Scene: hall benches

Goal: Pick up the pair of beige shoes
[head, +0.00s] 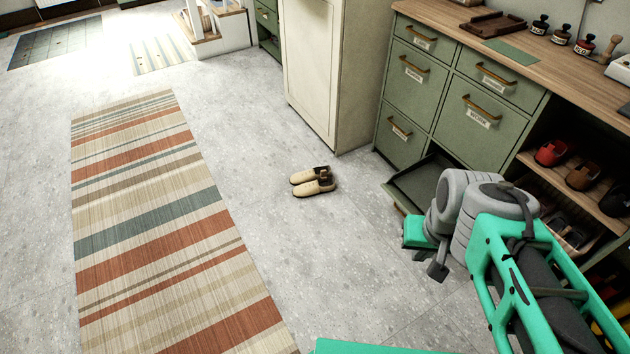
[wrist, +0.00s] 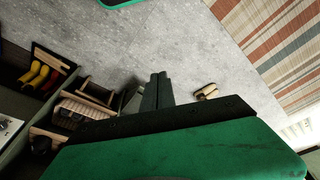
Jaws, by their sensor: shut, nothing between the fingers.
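The pair of beige shoes (head: 313,181) sits side by side on the grey floor, with dark openings and toes pointing left, between the striped rug and the cabinets. The pair also shows small in the wrist view (wrist: 207,92), just right of the fingers. My gripper (head: 437,270) is at the right in the head view, near the green cabinet and well apart from the shoes. In the wrist view its two dark fingers (wrist: 158,85) are together with nothing between them.
A low drawer (head: 418,184) stands open beside my gripper. Shelves at the right hold other shoes, including a red one (head: 551,152). A cream cabinet (head: 318,70) stands behind the beige shoes. The floor around them and the striped rug (head: 160,230) are clear.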

